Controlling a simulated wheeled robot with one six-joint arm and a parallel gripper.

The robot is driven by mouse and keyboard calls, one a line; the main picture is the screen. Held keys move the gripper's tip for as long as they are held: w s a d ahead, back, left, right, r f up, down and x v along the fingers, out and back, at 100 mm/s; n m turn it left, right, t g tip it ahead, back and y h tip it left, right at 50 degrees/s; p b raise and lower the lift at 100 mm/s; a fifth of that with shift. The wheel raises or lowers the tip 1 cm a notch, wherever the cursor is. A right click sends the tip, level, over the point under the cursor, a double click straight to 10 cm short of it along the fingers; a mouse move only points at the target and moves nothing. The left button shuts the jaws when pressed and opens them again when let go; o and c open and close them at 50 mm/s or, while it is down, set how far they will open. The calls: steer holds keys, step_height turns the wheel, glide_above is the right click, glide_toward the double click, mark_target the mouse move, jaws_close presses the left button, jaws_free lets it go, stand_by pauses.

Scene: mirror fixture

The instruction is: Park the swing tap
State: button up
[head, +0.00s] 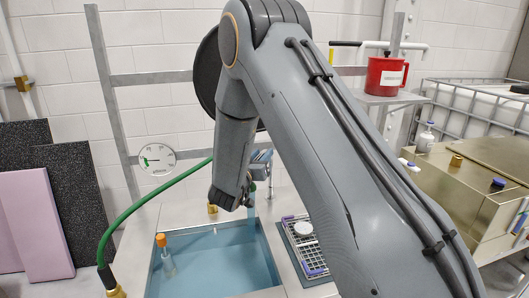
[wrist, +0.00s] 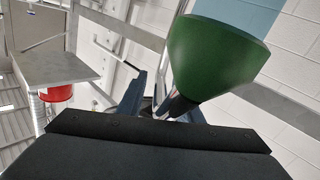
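My gripper (head: 262,160) is over the back of the sink, largely hidden by my arm. In the wrist view its fingers (wrist: 158,104) reach away beyond my dark wrist. A flared green part (wrist: 215,58) with a darker stem stands close at the right finger; it may belong to the swing tap, but I cannot tell. Whether the fingers hold the stem is not clear. The tap is mostly hidden behind my arm in the head view.
A green hose (head: 145,203) arches from the left behind my arm. An orange-capped bottle (head: 165,252) is in the basin. A rack (head: 305,262) lies right of it. A red mug (head: 386,76) stands on a shelf; a metal box (head: 480,185) is at right.

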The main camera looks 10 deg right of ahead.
steer(key=shift+w+d, duration=0.25)
steer(key=shift+w, duration=0.1)
steer(key=shift+c, duration=0.5)
